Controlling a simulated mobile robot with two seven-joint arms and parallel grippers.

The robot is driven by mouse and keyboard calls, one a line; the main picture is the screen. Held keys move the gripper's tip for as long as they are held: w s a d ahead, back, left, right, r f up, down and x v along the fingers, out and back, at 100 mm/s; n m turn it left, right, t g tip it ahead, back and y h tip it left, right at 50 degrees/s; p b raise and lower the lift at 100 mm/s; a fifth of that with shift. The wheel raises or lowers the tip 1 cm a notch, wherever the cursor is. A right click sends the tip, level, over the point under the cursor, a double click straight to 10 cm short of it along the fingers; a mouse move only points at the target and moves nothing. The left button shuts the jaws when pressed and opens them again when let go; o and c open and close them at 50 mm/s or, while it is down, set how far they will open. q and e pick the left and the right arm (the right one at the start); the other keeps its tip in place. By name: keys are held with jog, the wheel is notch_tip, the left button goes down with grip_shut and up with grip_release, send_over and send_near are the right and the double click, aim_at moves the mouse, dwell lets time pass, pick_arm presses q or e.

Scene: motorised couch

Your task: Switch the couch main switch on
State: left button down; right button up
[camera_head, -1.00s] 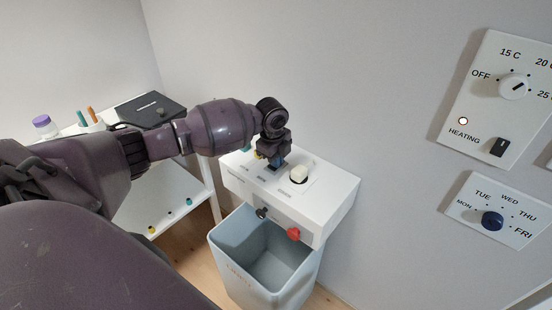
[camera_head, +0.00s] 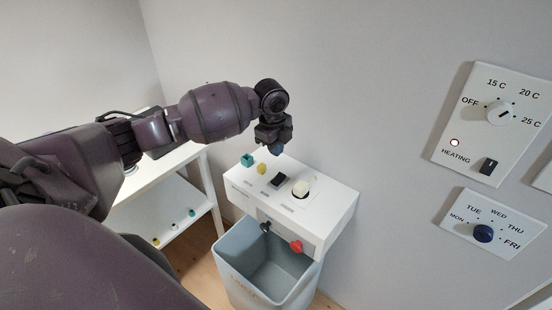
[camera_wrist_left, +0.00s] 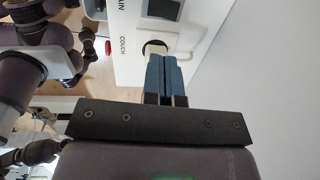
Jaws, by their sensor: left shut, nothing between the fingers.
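The couch main switch (camera_head: 277,181) is a black rocker on top of a white control box (camera_head: 335,199). In the left wrist view, the black rocker (camera_wrist_left: 163,9) sits by the label ending in "AIN". A cream knob (camera_head: 303,186) stands right of the rocker; the label "COUCH" is beside it in the left wrist view. I cannot tell which way the rocker is set. My left gripper (camera_head: 279,149) is shut and empty, its blue fingers pointing down above the box, apart from the rocker. The blue fingers (camera_wrist_left: 162,75) show side by side in the left wrist view. My right gripper is not in view.
Wall panels (camera_head: 450,165) are at right, a white shelf (camera_head: 195,215) at left.

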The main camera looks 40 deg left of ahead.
pick_arm(q)
jog(key=shift+s+r, duration=0.1)
jog(key=shift+r, duration=1.1)
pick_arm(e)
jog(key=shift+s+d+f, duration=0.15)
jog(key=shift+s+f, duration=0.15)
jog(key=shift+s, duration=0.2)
